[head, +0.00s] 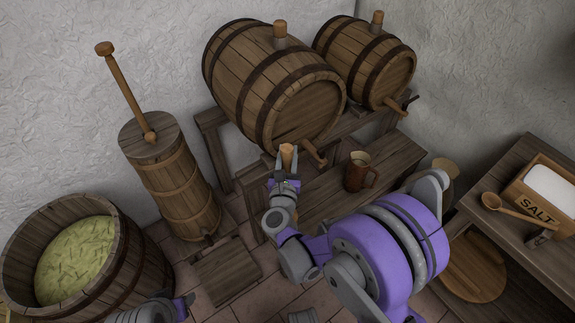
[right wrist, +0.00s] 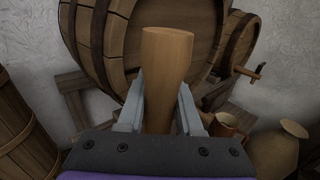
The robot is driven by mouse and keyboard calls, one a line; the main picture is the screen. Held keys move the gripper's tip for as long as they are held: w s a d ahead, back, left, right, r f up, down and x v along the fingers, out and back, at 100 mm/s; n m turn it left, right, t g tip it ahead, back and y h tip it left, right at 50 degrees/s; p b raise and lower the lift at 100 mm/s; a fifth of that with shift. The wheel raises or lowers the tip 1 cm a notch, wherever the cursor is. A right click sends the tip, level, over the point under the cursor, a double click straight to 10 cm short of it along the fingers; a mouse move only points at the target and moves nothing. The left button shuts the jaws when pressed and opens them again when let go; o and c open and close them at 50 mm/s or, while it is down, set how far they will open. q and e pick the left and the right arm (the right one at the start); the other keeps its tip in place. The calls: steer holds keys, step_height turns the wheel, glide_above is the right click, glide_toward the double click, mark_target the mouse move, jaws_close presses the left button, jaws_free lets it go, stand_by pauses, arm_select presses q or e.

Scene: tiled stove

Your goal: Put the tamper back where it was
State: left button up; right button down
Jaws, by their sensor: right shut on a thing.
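My right gripper (head: 285,182) is shut on a light-brown wooden piece, which appears to be the tamper (head: 288,154). In the right wrist view the tamper (right wrist: 167,62) stands up between the two fingers (right wrist: 160,105), broad at its upper end and narrower lower down. Its lower part is hidden by the gripper. The gripper is in front of the large barrel (head: 275,85), above the wooden stand. Part of my left arm, with what seems to be its gripper (head: 186,302), shows at the bottom edge; its jaws are not clear.
An open tub (head: 125,270) of shredded greens stands at the lower left, beside a tall churn (head: 180,190) with a plunger. A smaller barrel (head: 370,65) and a mug (head: 358,172) are on the stand. A salt box (head: 520,195) and wooden spoon (head: 500,203) lie on the right table.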

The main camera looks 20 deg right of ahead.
step_height(320, 180, down, 3)
steer(key=shift+f+b, duration=0.2)
steer(key=shift+b, duration=0.3)
steer(key=shift+f, duration=0.2)
steer(key=c, duration=0.6)
jaws_free()
steer(key=shift+r, duration=0.1)
